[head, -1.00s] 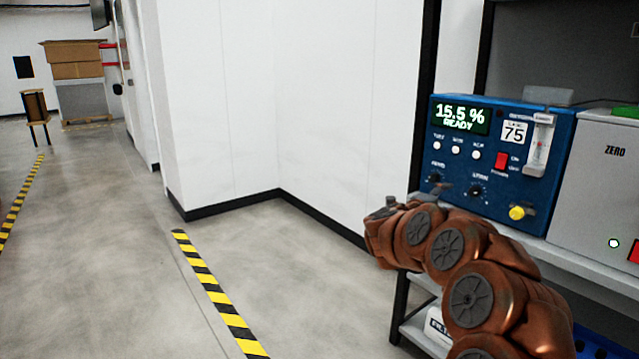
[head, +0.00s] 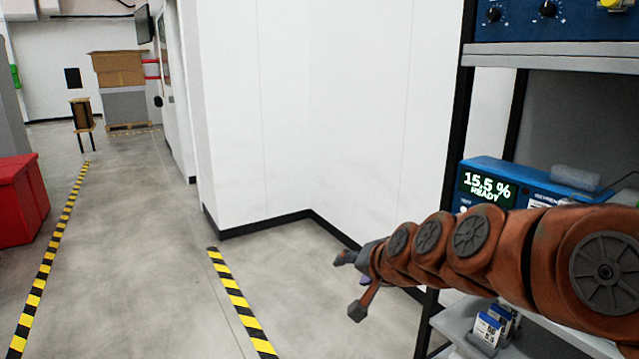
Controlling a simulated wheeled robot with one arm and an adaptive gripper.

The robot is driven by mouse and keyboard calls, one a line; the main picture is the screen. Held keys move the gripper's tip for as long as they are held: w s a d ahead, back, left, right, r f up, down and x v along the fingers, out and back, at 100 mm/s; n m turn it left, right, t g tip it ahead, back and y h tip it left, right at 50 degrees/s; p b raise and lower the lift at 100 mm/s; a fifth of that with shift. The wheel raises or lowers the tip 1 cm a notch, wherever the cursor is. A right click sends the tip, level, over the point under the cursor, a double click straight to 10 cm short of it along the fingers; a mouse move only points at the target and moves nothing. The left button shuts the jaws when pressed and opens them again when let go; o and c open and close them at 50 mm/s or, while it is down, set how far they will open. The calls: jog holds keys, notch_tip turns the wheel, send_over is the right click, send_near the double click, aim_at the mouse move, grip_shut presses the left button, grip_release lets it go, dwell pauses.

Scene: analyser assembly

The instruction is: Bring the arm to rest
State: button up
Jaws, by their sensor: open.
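My copper-coloured arm (head: 510,250) reaches in from the right in the head view, stretched nearly level toward the left. My gripper (head: 352,285) is at its left end, in front of the white wall's foot and the floor. Its two dark fingers are spread apart, with nothing between them. It touches nothing that I can see. A blue analyser (head: 481,172) reading "15.5 % READY" stands on the rack behind the arm. The arm hides most of its front.
A rack (head: 575,55) stands at the right, with another blue panel (head: 570,20) at the top. Small blue-and-white boxes (head: 487,328) sit on its low shelf. A white wall (head: 350,110) is behind. Open floor (head: 140,230) lies left, with striped tape and a red bin (head: 22,200).

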jog(key=s+d+n+g+h+p, duration=0.1)
jog(key=s+d+g+p, duration=0.2)
jog(key=s, duration=0.9)
jog(key=s+d+n+g+h+p, duration=0.2)
jog(key=s+d+g+p, duration=0.2)
jog(key=s, duration=0.8)
jog(key=s+d+n+g+h+p, duration=0.1)
jog(key=s+d+g+p, duration=0.2)
jog(key=s, duration=0.9)
jog(key=shift+s+d+n+g+p, duration=0.3)
jog(key=shift+s+d+g+p, duration=0.1)
jog(key=shift+d+g, duration=0.2)
dwell(2.0)
